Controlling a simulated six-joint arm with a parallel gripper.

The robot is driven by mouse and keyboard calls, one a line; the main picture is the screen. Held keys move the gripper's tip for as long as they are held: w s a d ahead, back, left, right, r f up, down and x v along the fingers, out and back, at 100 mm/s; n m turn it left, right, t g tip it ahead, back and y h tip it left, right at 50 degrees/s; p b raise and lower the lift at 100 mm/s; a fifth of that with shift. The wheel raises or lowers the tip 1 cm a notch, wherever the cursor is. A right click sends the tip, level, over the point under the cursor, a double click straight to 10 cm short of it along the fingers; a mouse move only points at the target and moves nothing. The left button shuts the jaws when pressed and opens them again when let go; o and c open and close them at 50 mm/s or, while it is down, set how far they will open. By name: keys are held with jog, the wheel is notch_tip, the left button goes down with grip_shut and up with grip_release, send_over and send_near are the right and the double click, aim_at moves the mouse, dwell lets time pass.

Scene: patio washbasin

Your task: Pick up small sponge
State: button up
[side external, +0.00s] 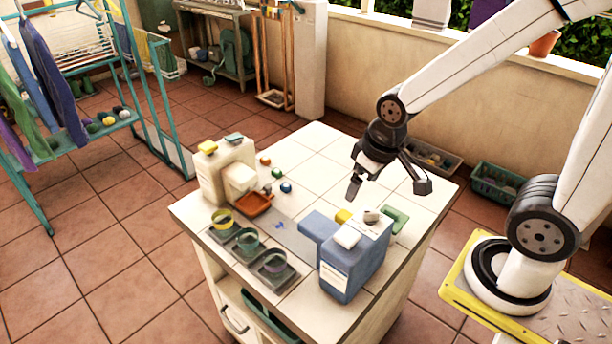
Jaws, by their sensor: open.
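My gripper (388,188) is open and empty, with its fingers spread wide above the right part of the tiled worktop. A small yellow block (343,216), which looks like a sponge, shows below and left of it, partly hidden behind the blue box (352,268). Another yellow block (207,147) lies on top of the beige box (226,173) at the worktop's left. I cannot tell which one is the small sponge. My gripper is apart from both.
A dark tray (295,285) with three ringed cups stands at the front left. An orange tray (254,204) and several small coloured balls are near the beige box. A green piece (397,219) lies right of the blue box. The back of the worktop (330,150) is clear.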

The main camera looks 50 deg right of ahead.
jog(key=v, duration=0.2)
jog(key=n+g, duration=0.3)
jog(key=n, duration=1.4)
send_over(346, 215)
jog(key=shift+n, duration=0.3)
jog(key=f, duration=1.6)
jog(key=shift+s+f, duration=0.25)
jog(key=shift+f, duration=0.6)
jog(key=shift+f, duration=0.1)
jog(key=shift+f, duration=1.2)
jog(key=shift+w+f, duration=0.2)
jog(key=shift+f, duration=2.4)
